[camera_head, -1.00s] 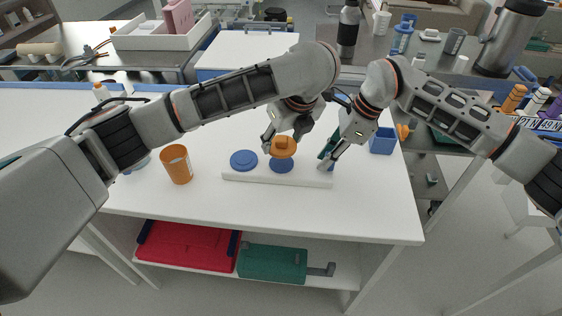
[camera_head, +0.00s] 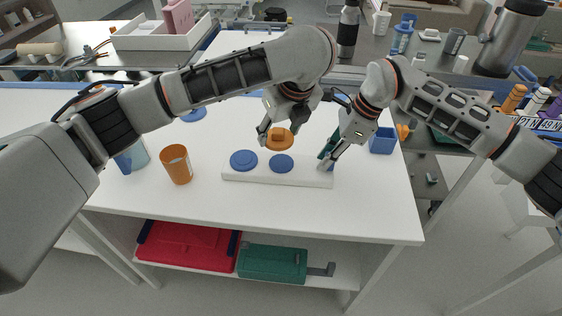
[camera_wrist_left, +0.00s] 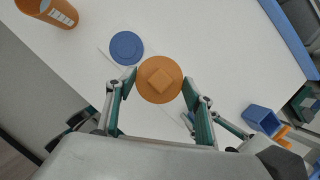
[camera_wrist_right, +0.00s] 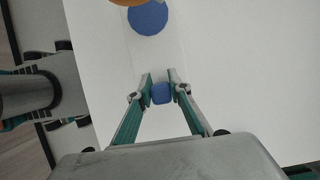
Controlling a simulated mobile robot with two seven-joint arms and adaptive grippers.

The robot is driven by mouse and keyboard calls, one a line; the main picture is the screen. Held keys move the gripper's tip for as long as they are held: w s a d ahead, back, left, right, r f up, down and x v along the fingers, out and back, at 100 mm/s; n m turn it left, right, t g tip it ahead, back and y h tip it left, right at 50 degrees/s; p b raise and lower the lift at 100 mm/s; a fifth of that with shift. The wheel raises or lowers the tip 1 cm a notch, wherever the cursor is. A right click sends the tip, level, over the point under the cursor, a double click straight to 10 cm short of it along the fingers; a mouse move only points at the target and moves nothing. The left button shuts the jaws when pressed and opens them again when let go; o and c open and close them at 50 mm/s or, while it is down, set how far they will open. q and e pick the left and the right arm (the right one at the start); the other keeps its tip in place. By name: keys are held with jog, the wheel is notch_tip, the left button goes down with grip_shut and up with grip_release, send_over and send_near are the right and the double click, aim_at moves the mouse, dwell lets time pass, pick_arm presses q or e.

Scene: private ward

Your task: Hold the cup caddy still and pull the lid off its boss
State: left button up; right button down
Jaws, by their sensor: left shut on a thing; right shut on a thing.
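The cup caddy (camera_head: 262,177) is a long white bar on the table, with two round blue bosses (camera_head: 244,160) (camera_head: 281,164) on top and a small blue block (camera_wrist_right: 161,93) at its right end. My left gripper (camera_head: 277,130) is shut on the orange lid (camera_head: 280,144), a disc with a square knob. The lid is raised clear of the right-hand boss, which shows below it. The left wrist view shows the lid (camera_wrist_left: 160,92) between the fingertips. My right gripper (camera_head: 328,163) is shut on the blue block, which it partly hides in the head view.
An orange cup (camera_head: 176,165) stands left of the caddy, with a bluish cup (camera_head: 137,156) beyond it. A blue open box (camera_head: 383,141) stands at the right. The table front is clear. A red case and green case lie on the shelf below.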

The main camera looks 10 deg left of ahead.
jog(key=shift+s+f, duration=0.1)
jog(key=shift+f, duration=0.1)
pick_arm(q)
jog(key=a, duration=1.1)
jog(key=shift+a, duration=0.15)
jog(key=shift+r, duration=0.1)
pick_arm(e)
jog(key=shift+r, duration=0.15)
jog(key=c, duration=0.7)
grip_release()
jog(key=shift+r, duration=0.15)
jog(key=shift+d, duration=0.1)
jog(key=shift+d+p, duration=0.45)
jog(key=shift+d, duration=1.05)
pick_arm(q)
jog(key=shift+r+p, duration=0.35)
jog(key=shift+r, duration=0.75)
pick_arm(e)
jog(key=shift+d, duration=2.9)
pick_arm(q)
jog(key=shift+r, duration=0.1)
pick_arm(e)
jog(key=shift+r, duration=0.1)
